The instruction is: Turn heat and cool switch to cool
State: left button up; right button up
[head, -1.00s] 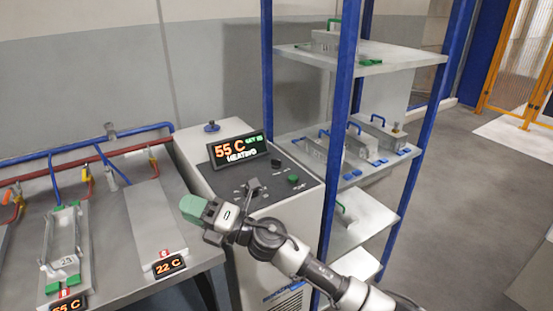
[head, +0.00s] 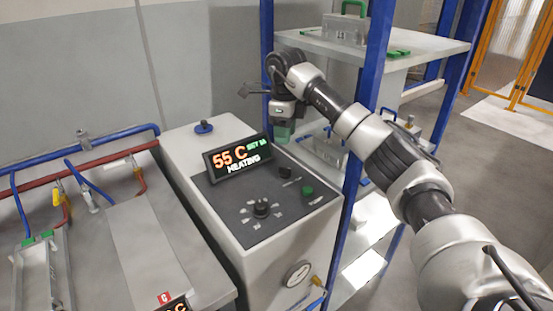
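The control unit (head: 225,235) has a dark sloping panel with a display (head: 238,157) reading 55 C and HEATING. On the panel are a black rotary dial (head: 262,208) with marks around it, a small black switch (head: 285,172) at the upper right, and a green knob (head: 307,191). The labels are too small to read, so I cannot tell which control is the heat and cool switch. My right gripper (head: 283,134), with green fingertips, points down above the black switch, apparently clear of the panel. Its finger gap cannot be made out. My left gripper is not in view.
A blue-posted shelf rack (head: 372,90) holding metal fixtures stands right behind the unit, close to my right arm. A grey bench (head: 205,280) with plates and pipes is at left. A blue knob (head: 204,127) sits on the unit's top, and a gauge (head: 298,273) on its front.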

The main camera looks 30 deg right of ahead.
aim_at(286, 168)
jog(key=shift+s+f, duration=0.7)
jog(key=shift+f, duration=0.35)
notch_tip(286, 168, down, 4)
jog(key=shift+w+r, duration=0.1)
jog(key=shift+r, duration=0.15)
notch_tip(286, 168, down, 3)
jog(key=shift+w+a+r+p, duration=0.1)
jog(key=shift+w+p, duration=0.05)
jog(key=shift+p, duration=0.2)
jog(key=shift+f, duration=0.75)
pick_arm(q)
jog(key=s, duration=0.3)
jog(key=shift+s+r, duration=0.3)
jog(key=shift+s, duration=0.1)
pick_arm(e)
grip_shut()
